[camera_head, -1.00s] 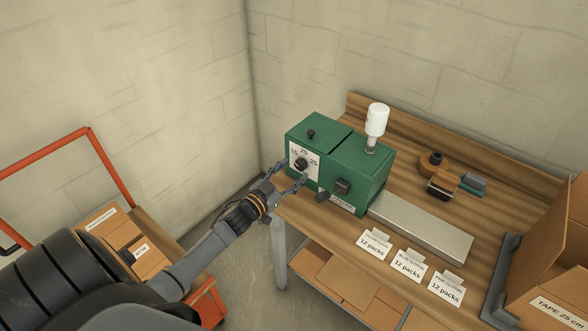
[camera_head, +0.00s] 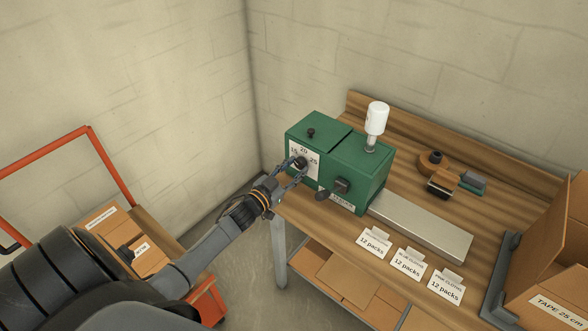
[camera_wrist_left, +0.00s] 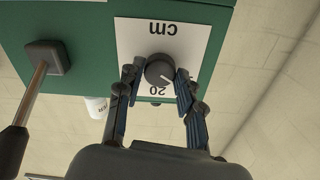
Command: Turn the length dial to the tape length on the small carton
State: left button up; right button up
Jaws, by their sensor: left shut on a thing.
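The length dial (camera_head: 300,163) is a dark round knob on a white plate marked 15, 20 and 25, on the front of the green machine (camera_head: 340,150). My left gripper (camera_head: 298,168) is shut on the dial. In the left wrist view, the fingers of the left gripper (camera_wrist_left: 160,80) stand on both sides of the dial (camera_wrist_left: 160,68). That view is upside down; the dial's pale line points to the lower right there, to the 15 side of the 20. An open carton (camera_head: 550,290) at the right edge reads "TAPE 25 cm". My right gripper is not in view.
A dark lever handle (camera_head: 323,195) sticks out right of the gripper. A white bottle (camera_head: 376,120) tops the machine. Cards (camera_head: 408,264) and a tape dispenser (camera_head: 440,180) lie on the wooden bench (camera_head: 480,215). An orange cart (camera_head: 110,165) with boxes stands at left.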

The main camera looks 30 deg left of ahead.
pick_arm(q)
jog(key=m+b, duration=0.1)
jog(key=m, duration=0.4)
jog(key=shift+m, duration=0.3)
jog(key=m+b, duration=0.1)
jog(key=m, duration=0.2)
jog(key=shift+b, duration=0.3)
jog(key=shift+m+b, duration=0.35)
jog(key=shift+m, duration=1.05)
